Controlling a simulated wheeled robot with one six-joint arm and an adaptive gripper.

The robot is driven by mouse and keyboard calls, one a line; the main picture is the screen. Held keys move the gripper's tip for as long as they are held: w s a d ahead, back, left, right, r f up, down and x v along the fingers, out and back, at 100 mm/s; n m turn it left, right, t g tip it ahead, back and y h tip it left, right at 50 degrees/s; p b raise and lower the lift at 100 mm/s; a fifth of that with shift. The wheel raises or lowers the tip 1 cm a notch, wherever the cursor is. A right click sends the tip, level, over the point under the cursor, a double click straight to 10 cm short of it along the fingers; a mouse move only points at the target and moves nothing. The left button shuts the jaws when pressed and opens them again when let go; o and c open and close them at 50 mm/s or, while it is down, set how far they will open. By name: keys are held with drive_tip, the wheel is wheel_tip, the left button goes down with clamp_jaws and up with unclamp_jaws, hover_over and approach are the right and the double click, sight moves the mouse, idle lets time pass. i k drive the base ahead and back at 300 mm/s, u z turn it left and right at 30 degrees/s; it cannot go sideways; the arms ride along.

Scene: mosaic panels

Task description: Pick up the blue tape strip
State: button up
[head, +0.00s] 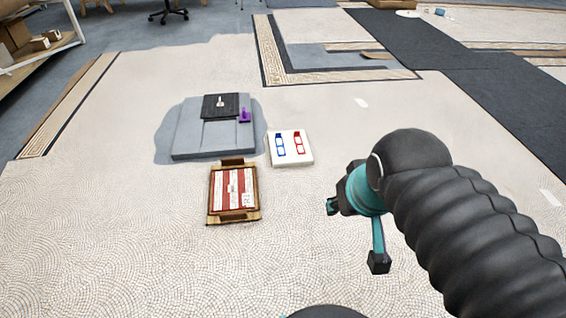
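A small blue strip-like shape (280,145) stands upright in the picture on the left half of a white square panel (304,161). A similar red shape (298,143) is beside it on the right. Both have pale patches inside; whether they are loose strips or markings is too small to tell. My gripper (355,235) is right of and nearer than the white panel, clear of it. Its two fingers are spread wide apart with nothing between them.
A grey slab (188,140) left of the panel bears a black square (213,112) and a purple item (245,115). A wooden tray (215,213) with red and white stripes lies nearer. The mosaic floor around is mostly clear. A shelf (30,60) stands at far left.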

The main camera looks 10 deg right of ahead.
sight(281, 150)
drive_tip(key=k, duration=0.25)
drive_tip(key=u, duration=1.35)
drive_tip(key=i, duration=4.8)
drive_tip(key=z, duration=5.15)
drive_tip(key=i, duration=0.45)
drive_tip(key=u, duration=0.2)
